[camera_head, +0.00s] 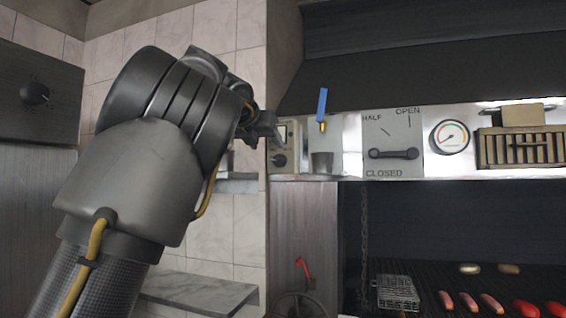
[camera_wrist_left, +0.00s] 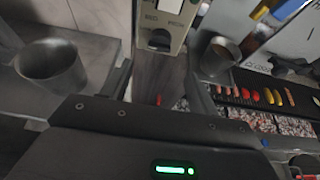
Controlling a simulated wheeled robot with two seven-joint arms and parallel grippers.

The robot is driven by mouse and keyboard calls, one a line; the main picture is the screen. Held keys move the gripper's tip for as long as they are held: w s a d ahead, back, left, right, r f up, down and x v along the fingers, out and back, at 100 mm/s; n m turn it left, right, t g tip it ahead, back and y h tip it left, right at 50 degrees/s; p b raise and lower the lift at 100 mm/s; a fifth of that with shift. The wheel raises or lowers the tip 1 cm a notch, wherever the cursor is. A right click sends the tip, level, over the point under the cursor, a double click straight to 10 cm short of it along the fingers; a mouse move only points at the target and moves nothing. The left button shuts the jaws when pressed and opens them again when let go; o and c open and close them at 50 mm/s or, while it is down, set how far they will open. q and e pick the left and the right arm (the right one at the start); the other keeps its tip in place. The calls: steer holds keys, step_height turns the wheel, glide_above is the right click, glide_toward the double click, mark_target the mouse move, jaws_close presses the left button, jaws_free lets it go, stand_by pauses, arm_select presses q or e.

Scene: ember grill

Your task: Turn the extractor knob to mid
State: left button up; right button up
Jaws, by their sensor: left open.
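A small cream control box (camera_head: 284,140) is mounted at the left end of the metal panel. It has a small dial window at the top and a dark round knob (camera_head: 279,160) below. In the left wrist view the box (camera_wrist_left: 146,62) stands ahead at the top middle, with a dark knob (camera_wrist_left: 160,40) on its face. The knob's exact setting is too small to read. My left gripper (camera_head: 267,127) is open, close to the box's left side in the head view, and partly hidden by my own wrist. I see nothing held in it. My right gripper is out of view.
Right of the box are a metal cup (camera_head: 324,163), a blue-handled tool (camera_head: 322,105), a HALF/OPEN/CLOSED lever (camera_head: 393,153) and a round gauge (camera_head: 450,136). Another dark knob (camera_head: 34,94) is at far left. Sausages (camera_head: 467,301) lie on the grill below.

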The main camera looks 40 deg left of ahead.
mark_target(277, 160)
arm_select(q)
steer(key=p+x, duration=0.3)
steer(key=x, duration=0.6)
steer(key=shift+a+r+p, duration=0.15)
steer(key=shift+r+p, duration=0.05)
steer(key=shift+p, duration=0.1)
steer(key=shift+w+a+f, duration=0.1)
steer(key=shift+w+f, duration=0.15)
steer(key=shift+w, duration=0.1)
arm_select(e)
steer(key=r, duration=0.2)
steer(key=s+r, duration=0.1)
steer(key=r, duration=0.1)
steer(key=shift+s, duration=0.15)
arm_select(q)
steer(key=shift+w, duration=0.1)
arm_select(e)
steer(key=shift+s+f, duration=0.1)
arm_select(q)
steer(key=c, duration=1)
